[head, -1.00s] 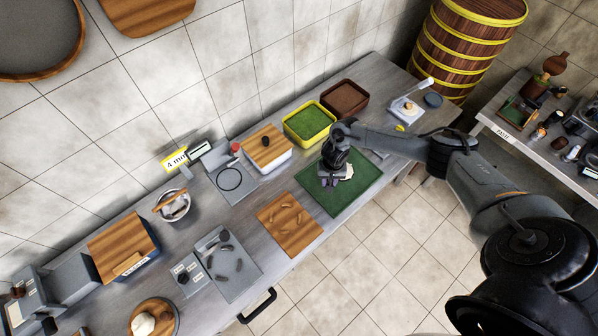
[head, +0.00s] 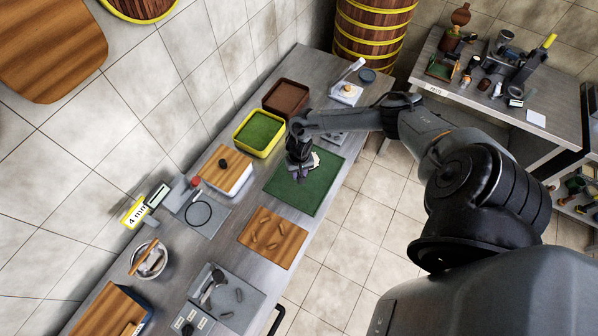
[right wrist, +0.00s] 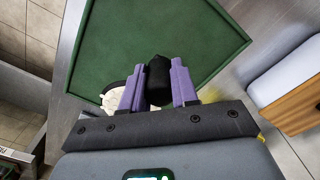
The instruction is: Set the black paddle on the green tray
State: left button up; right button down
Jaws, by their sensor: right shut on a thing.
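The dark green tray (head: 300,196) lies flat on the grey counter, and it fills much of the right wrist view (right wrist: 150,35). My right gripper (head: 303,172) is over the tray. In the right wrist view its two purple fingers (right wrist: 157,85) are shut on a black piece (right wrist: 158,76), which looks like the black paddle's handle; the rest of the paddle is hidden. I cannot tell if the paddle touches the tray. A pale round thing with a dark edge (right wrist: 117,98) shows beside the left finger. My left gripper is not in view.
A yellow-rimmed green bin (head: 260,133) and a brown bin (head: 286,98) stand behind the tray. A wood-lidded white box (head: 228,172) stands to the left. The tray's near part is clear.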

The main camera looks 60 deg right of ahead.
jog(key=shift+r+p, duration=0.2)
jog(key=shift+p, duration=0.1)
notch_tip(320, 180, down, 4)
jog(key=shift+r+b, duration=0.1)
jog(key=shift+b, duration=1.15)
jog(key=shift+f+b, duration=0.75)
jog(key=shift+f, duration=0.45)
jog(key=shift+f, duration=0.15)
jog(key=shift+f+b, duration=0.35)
jog(key=shift+f, duration=0.05)
jog(key=c, duration=1.1)
grip_release()
jog(key=shift+w+a+p, duration=0.15)
jog(key=shift+p, duration=0.2)
